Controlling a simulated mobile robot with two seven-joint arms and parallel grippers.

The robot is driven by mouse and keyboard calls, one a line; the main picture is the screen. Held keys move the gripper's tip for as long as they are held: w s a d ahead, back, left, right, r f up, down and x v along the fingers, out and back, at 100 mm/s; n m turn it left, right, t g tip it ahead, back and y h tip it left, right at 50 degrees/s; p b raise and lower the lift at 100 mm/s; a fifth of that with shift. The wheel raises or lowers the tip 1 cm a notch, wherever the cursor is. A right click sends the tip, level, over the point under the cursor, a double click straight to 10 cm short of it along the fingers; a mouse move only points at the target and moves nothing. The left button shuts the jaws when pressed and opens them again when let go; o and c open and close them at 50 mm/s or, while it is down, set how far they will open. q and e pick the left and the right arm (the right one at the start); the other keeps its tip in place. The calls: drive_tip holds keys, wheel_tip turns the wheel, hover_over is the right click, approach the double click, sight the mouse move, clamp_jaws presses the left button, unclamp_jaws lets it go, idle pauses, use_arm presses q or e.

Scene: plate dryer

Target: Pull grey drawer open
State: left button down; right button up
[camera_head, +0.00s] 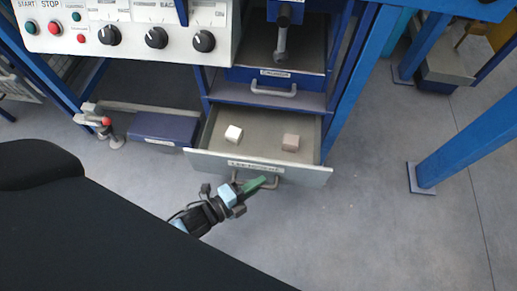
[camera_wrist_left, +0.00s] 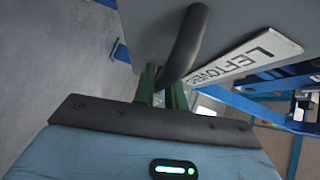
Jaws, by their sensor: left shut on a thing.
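The grey drawer (camera_head: 208,159) stands open below the control panel, with its inside showing. A white block (camera_head: 233,133) and a brownish-grey block (camera_head: 290,142) lie apart on its floor. Its front bears a label, which reads "LEFTOVERS" in the left wrist view (camera_wrist_left: 245,60). My left gripper (camera_head: 262,184) is at the drawer's handle (camera_head: 272,184), in front of the drawer. In the left wrist view the green fingers (camera_wrist_left: 162,92) are shut on the dark curved handle (camera_wrist_left: 186,45). My right gripper is in neither view.
A blue drawer with a grey handle (camera_head: 274,90) is shut just above. A control panel (camera_head: 130,28) with knobs and buttons is at the upper left. A blue box (camera_head: 165,128) sits left of the drawer. A blue post (camera_head: 450,145) stands at the right. The floor (camera_head: 400,240) in front is clear.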

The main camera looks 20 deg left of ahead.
use_arm(q)
drive_tip(key=s+d+p, duration=0.1)
drive_tip(key=s+d, duration=0.1)
drive_tip(key=s, duration=0.5)
drive_tip(key=shift+s, duration=0.1)
drive_tip(key=c, duration=1.5)
unclamp_jaws()
drive_tip(key=shift+c, duration=0.2)
drive_tip(key=shift+o, duration=0.4)
